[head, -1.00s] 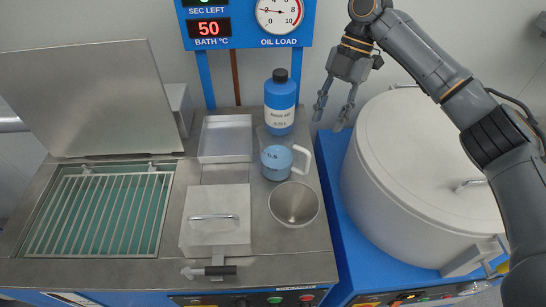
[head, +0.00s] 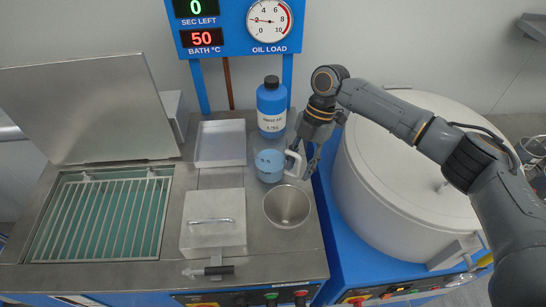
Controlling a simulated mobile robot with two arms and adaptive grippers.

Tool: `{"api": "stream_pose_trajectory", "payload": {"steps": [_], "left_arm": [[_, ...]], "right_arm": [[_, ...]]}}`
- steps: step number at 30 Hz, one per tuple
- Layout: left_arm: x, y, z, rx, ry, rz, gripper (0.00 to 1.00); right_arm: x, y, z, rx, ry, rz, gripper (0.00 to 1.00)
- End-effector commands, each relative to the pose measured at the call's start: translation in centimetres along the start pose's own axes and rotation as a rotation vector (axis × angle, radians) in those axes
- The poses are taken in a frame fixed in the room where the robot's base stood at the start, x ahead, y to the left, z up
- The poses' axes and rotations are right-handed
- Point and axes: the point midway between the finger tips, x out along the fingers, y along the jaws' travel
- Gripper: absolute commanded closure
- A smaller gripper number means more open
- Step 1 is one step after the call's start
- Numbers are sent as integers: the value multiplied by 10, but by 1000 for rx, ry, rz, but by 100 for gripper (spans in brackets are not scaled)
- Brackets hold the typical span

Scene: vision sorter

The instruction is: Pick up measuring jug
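The measuring jug (head: 269,164) is a small light-blue cup with a white handle on its right side, standing upright on the steel bench in the head view. My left gripper is not in view.
A shallow tray (head: 223,143) and a lidded steel box (head: 213,238) lie to the left. A large white drum (head: 400,200) stands to the right.

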Motion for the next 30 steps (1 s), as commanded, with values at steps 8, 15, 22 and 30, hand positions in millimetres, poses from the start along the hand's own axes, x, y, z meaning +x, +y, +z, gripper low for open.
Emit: {"api": "stream_pose_trajectory", "payload": {"steps": [8,15,22,30], "left_arm": [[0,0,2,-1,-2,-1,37],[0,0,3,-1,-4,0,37],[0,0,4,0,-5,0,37],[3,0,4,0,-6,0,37]], "right_arm": [[0,0,0,0,0,0,83],[0,0,0,0,0,0,100],[-1,0,0,-1,0,2,100],[-3,1,-1,-2,0,3,100]]}}
